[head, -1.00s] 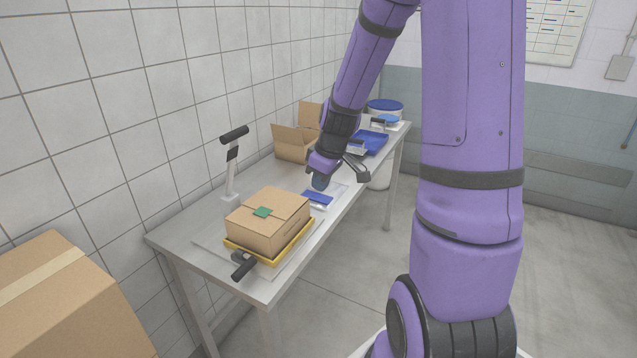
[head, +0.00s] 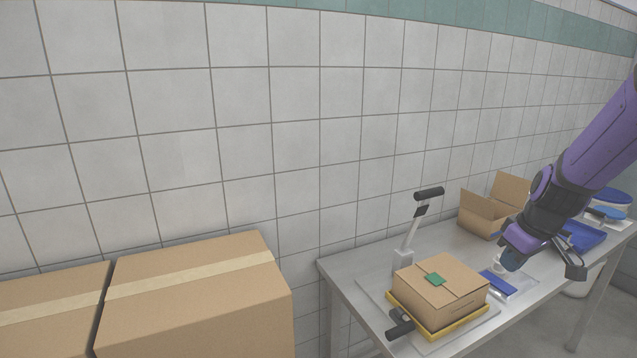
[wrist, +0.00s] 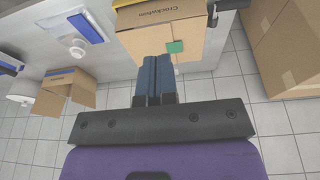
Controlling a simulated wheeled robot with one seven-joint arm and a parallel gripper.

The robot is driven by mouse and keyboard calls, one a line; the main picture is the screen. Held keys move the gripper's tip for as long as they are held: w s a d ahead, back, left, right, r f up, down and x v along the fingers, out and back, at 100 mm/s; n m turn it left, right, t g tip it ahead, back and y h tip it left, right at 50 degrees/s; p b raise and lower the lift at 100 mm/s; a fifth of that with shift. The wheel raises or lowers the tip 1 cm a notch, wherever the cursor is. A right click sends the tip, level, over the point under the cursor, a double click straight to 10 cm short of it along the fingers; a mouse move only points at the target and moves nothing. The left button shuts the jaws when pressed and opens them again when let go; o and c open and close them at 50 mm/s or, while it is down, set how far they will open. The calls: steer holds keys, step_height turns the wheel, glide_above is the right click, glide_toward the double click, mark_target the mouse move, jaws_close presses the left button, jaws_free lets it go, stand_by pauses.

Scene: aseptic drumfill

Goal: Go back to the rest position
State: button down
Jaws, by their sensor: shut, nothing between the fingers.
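My gripper (head: 511,262) is above the metal table, beyond the closed carton in the head view. In the wrist view its two dark blue fingers (wrist: 157,80) are together with nothing between them. The closed carton (head: 440,284) has a green label (head: 434,279) on top and sits in a yellow tray (head: 455,328). The carton also shows in the wrist view (wrist: 150,40), past the fingertips.
The metal table (head: 345,277) stands along a tiled wall. An open carton (head: 490,208), a blue pad (head: 497,283) and a blue tray (head: 583,237) are on it. A post with a black handle (head: 410,225) rises behind the closed carton. Large cartons (head: 200,297) stand at left.

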steer(key=s+a+r+m+t, duration=0.1)
steer(key=s+a+r, duration=0.3)
steer(key=r, duration=0.2)
steer(key=s+a+r+m, duration=0.1)
steer(key=s+a+r, duration=0.4)
steer(key=r, duration=0.1)
steer(key=s+a+r+m, duration=0.1)
steer(key=s+r, duration=0.1)
steer(key=s, duration=0.3)
steer(key=s+a+r+m+t, duration=0.1)
steer(key=s+a+r, duration=0.1)
steer(key=s, duration=0.4)
steer(key=shift+s+r+h, duration=0.3)
steer(key=shift+r+h, duration=0.1)
steer(key=shift+r, duration=0.4)
